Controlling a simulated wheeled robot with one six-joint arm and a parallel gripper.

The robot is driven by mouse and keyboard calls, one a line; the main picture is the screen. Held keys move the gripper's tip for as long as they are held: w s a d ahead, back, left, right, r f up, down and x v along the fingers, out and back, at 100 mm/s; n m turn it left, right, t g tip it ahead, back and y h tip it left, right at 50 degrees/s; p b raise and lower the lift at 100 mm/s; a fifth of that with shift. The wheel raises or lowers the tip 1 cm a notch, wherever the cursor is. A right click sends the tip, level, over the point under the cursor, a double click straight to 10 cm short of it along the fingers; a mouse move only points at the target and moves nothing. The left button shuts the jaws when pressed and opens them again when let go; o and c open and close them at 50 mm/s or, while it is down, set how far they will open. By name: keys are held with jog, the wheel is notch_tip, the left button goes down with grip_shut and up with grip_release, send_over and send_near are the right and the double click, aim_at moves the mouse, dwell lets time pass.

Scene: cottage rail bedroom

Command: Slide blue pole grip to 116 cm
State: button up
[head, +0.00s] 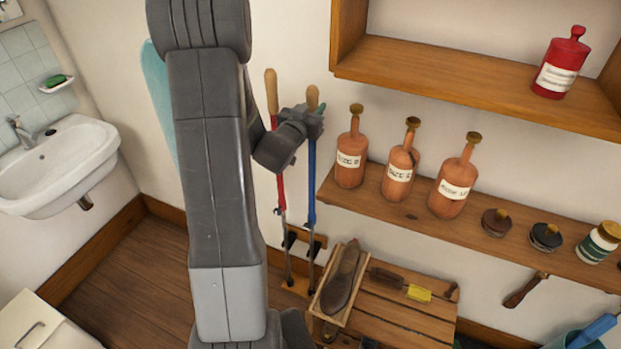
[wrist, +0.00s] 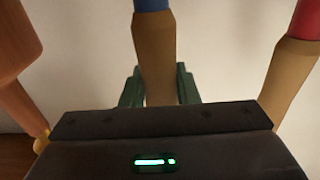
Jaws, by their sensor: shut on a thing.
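The blue pole (head: 311,185) stands upright against the wall, its foot at a low wooden rack. Its tan grip (head: 312,96) is at the top, and my gripper (head: 314,118) is around it just above the blue section. In the wrist view the tan grip (wrist: 155,50) runs down between the two green-grey fingers of my gripper (wrist: 158,90), with a bit of blue at the top edge. My gripper is shut on this grip. The palm housing hides the grip's far end in the wrist view. I see no readable height marks.
A red pole (head: 280,190) with a tan grip (head: 271,88) stands close on the left. A shelf (head: 410,215) with several brown bottles is close on the right. A wooden bench (head: 390,318) with a shoe and brushes is below. A washbasin (head: 60,165) is far left.

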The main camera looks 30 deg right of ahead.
jog(key=shift+r+p, duration=0.6)
jog(key=shift+r, duration=0.7)
jog(key=o, duration=1.1)
jog(key=shift+o, duration=0.2)
jog(key=shift+s+a+f, duration=0.15)
jog(key=shift+s+a, duration=0.1)
jog(key=shift+a, duration=0.1)
jog(key=b+v, duration=0.2)
jog(key=v, duration=0.7)
jog(key=shift+b, duration=0.3)
